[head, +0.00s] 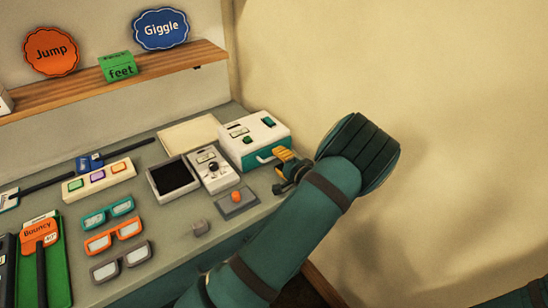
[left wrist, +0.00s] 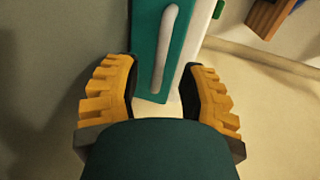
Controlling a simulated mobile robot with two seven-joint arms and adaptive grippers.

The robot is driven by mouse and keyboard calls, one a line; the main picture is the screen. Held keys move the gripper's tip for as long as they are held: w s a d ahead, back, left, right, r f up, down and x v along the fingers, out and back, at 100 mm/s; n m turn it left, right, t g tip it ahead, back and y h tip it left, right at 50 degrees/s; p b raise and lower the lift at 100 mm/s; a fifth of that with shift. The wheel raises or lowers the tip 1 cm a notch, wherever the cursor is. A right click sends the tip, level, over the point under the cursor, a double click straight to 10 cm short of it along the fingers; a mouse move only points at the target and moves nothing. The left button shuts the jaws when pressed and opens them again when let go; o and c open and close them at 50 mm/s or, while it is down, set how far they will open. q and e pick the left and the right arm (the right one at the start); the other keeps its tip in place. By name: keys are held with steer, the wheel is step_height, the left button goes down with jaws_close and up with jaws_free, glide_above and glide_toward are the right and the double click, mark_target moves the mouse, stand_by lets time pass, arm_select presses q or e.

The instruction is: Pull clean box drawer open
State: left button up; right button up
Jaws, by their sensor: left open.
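The clean box (head: 252,135) is a white box with a teal lower drawer front, standing on the counter near its right end. A pale bar handle (head: 271,155) is on the drawer front, which looks flush with the box. In the left wrist view the teal front (left wrist: 147,45) and its handle (left wrist: 164,50) lie just beyond my fingertips. My left gripper (head: 285,170) is open in front of the handle, its yellow fingers apart and empty. In the left wrist view the fingers (left wrist: 160,97) stand on both sides of the drawer's near end. My right gripper is not in view.
A control box with a knob (head: 209,171), a dark-lined tray (head: 173,178) and an orange button pad (head: 237,201) lie left of the box. Several glasses (head: 108,212) lie further left. A wooden shelf (head: 110,80) runs behind. A bare wall (head: 440,100) stands at right.

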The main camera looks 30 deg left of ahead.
mark_target(275, 157)
arm_select(q)
steer(key=shift+x, duration=1.6)
jaws_close()
steer(key=v, duration=0.3)
steer(key=f+b+v, duration=0.1)
steer(key=v, duration=0.3)
steer(key=f+b+v, duration=0.1)
steer(key=v, duration=0.2)
steer(key=shift+s+d+f, duration=0.15)
steer(key=shift+s+d, duration=0.05)
steer(key=shift+d, duration=0.4)
